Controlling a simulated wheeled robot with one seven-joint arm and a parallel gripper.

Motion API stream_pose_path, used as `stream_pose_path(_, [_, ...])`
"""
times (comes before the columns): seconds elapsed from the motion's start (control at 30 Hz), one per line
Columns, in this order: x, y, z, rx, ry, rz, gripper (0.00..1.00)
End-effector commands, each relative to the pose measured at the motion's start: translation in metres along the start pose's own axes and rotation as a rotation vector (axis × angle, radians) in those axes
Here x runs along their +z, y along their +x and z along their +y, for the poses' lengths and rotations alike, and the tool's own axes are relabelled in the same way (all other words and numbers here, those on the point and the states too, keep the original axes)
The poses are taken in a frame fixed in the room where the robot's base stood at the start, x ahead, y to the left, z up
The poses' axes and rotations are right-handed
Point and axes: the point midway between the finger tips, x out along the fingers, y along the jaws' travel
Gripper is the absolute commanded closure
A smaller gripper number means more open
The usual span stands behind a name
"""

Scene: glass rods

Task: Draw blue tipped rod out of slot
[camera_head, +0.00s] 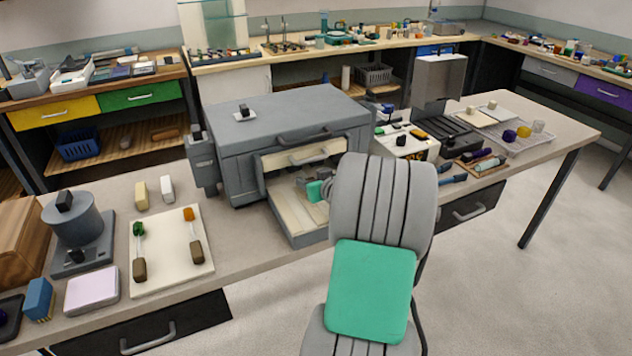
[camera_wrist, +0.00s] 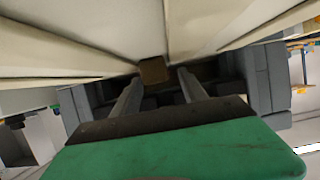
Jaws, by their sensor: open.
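The grey furnace (camera_head: 280,118) stands on the bench with its front open, and my arm reaches into it. My gripper (camera_wrist: 158,79) is inside the opening with its two dark fingers apart. In the wrist view a small brown block (camera_wrist: 153,70) sits at the fingertips, between them and seemingly not gripped. It resembles the brown ends of the rods on the board, but no blue tip is visible. The slot and the rest of that piece are hidden. In the head view my arm covers part of the opening.
Pale furnace lining (camera_wrist: 80,25) lies close around my fingers. The lowered door (camera_head: 293,212) extends below my arm. A cream board (camera_head: 165,270) at left holds a green-tipped rod (camera_head: 138,229) and an orange-tipped rod (camera_head: 189,214).

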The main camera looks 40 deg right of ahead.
Motion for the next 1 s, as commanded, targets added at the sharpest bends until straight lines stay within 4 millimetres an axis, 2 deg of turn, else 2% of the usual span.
stream_pose_path(0.1, [0.0002,0.0071,-0.0004,-0.001,0.0,-0.001,0.49])
stream_pose_path(0.37, [0.0001,0.0078,0.0,0.0,0.0,0.0,0.49])
stream_pose_path(1.0, [0.0003,0.0077,-0.0005,0.0,0.0,0.0,1.0])
